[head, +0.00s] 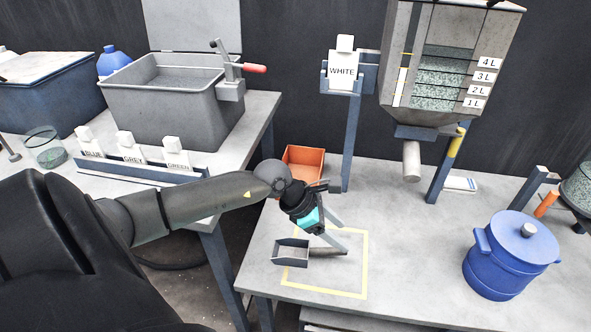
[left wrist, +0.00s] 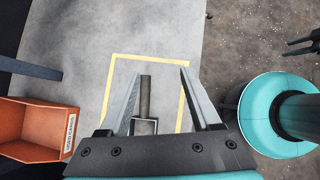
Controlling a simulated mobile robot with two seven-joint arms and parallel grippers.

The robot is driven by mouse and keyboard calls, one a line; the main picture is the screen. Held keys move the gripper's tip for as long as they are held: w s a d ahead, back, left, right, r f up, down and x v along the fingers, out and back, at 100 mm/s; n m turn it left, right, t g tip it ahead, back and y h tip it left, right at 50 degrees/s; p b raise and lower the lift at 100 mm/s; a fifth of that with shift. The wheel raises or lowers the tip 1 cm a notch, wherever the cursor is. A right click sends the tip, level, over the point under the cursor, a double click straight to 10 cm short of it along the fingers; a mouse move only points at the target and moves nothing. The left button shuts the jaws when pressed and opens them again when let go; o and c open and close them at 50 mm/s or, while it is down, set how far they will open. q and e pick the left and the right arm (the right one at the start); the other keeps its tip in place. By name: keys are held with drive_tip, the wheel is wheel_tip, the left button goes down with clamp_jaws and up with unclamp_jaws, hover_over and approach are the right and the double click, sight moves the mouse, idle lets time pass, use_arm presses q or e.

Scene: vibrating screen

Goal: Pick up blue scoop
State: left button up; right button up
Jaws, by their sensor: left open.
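The scoop (head: 290,252) has a blue-grey open pan and a dark brown-grey handle. It lies on the grey table inside a yellow outlined square, pan to the left and handle to the right. My left gripper (head: 339,236) is above the handle, with its fingers apart and nothing held. In the left wrist view the handle (left wrist: 145,95) shows between the spread fingers (left wrist: 158,78), nearer the left one. The pan there is partly hidden by the gripper body. I cannot tell the exact height of the fingertips over the handle.
An orange bin (head: 304,163) stands behind the gripper. A blue lidded pot (head: 511,255) is at the right.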

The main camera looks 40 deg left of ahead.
use_arm(q)
drive_tip(key=a+f+m+g+y, duration=0.1)
drive_tip(key=a+y, duration=0.2)
drive_tip(key=a, duration=0.3)
drive_tip(key=b, duration=0.2)
approach(330, 250)
drive_tip(key=shift+w+f, duration=0.35)
drive_tip(key=shift+w, duration=0.4)
drive_tip(key=b+x, duration=0.1)
drive_tip(key=x, duration=0.1)
drive_tip(key=shift+f, duration=0.25)
drive_tip(key=shift+b+x, duration=0.55)
drive_tip(key=shift+x, duration=0.6)
drive_tip(key=shift+d+f, duration=0.2)
drive_tip(key=shift+f, duration=0.2)
drive_tip(key=b+x, duration=0.2)
drive_tip(key=x, duration=0.1)
drive_tip(key=shift+s+d+f+b, duration=0.1)
drive_tip(key=shift+f+b, duration=0.2)
drive_tip(key=shift+f, duration=0.4)
use_arm(e)
drive_tip(key=w+a+r, duration=0.2)
drive_tip(key=w+r, duration=0.1)
drive_tip(key=r, duration=0.2)
drive_tip(key=w+a+r+t, duration=0.1)
drive_tip(key=w+a+r, duration=0.1)
drive_tip(key=r, duration=0.4)
drive_tip(key=shift+w, duration=0.75)
